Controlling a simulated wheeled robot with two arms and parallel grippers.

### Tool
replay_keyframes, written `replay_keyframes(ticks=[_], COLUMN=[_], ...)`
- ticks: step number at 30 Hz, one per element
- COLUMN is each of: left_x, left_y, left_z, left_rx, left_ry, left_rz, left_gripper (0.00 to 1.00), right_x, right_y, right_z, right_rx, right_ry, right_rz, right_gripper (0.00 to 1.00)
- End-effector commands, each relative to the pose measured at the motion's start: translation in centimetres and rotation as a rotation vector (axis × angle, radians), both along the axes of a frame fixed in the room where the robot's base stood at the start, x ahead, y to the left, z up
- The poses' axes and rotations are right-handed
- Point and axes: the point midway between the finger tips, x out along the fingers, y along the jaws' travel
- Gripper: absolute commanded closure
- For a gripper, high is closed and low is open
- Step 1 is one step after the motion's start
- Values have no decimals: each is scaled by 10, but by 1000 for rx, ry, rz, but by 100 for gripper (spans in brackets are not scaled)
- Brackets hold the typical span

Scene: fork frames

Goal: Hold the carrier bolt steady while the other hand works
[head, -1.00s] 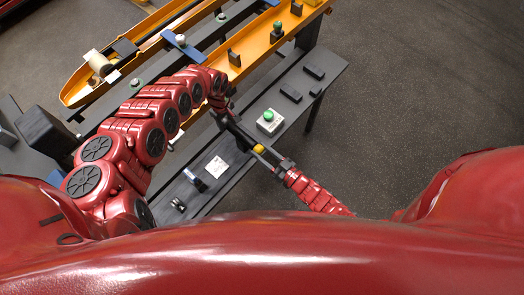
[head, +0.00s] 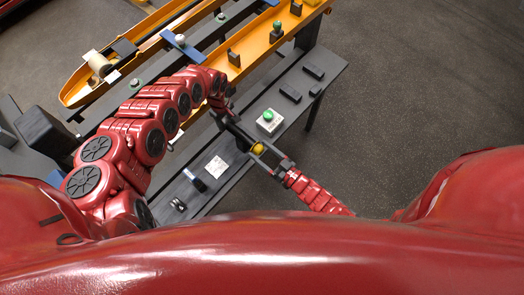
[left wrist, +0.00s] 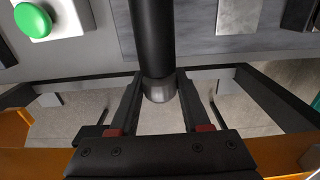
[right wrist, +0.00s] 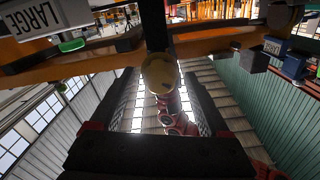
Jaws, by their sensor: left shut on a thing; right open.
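The carrier bolt appears as a dark rod (head: 243,134) with a yellow end (head: 258,148), held above the grey bench. My left gripper (head: 230,117) is shut on the rod. In the left wrist view the rod (left wrist: 153,35) runs between the left fingers (left wrist: 160,85) and ends in a grey round tip (left wrist: 159,90). My right gripper (head: 263,153) is open, its fingers on either side of the yellow end. In the right wrist view the round yellow end (right wrist: 158,73) sits between the spread right fingers (right wrist: 157,90), with gaps showing on both sides.
A white box with a green button (head: 268,122) stands on the bench (head: 245,175) close to the rod. A white card (head: 217,167) and small dark parts lie nearer me. Black blocks (head: 291,93) sit toward the bench's far end. An orange rail (head: 262,45) runs behind.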

Motion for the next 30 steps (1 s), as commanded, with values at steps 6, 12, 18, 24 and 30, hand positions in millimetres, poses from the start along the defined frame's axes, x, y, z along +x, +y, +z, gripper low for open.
replay_keyframes(ticks=[6,12,18,24,30], left_x=[-2,-2,-2,-2,-2], left_y=[-1,-1,-1,-1,-1], left_z=[-1,-1,-1,-1,-1], left_rx=[-1,-1,-1,-1,-1], left_ry=[4,4,4,4,4], left_rz=[-1,-1,-1,-1,-1], left_gripper=[100,100,100,100,100], right_x=[-13,-45,-72,-85,-85], right_y=[-13,-46,-72,-84,-85], right_z=[0,-1,-1,0,0], right_rx=[0,-2,-2,0,1], right_ry=[0,2,2,0,-1], right_rz=[-1,-1,-1,0,0], right_gripper=[20,20,20,20,20])
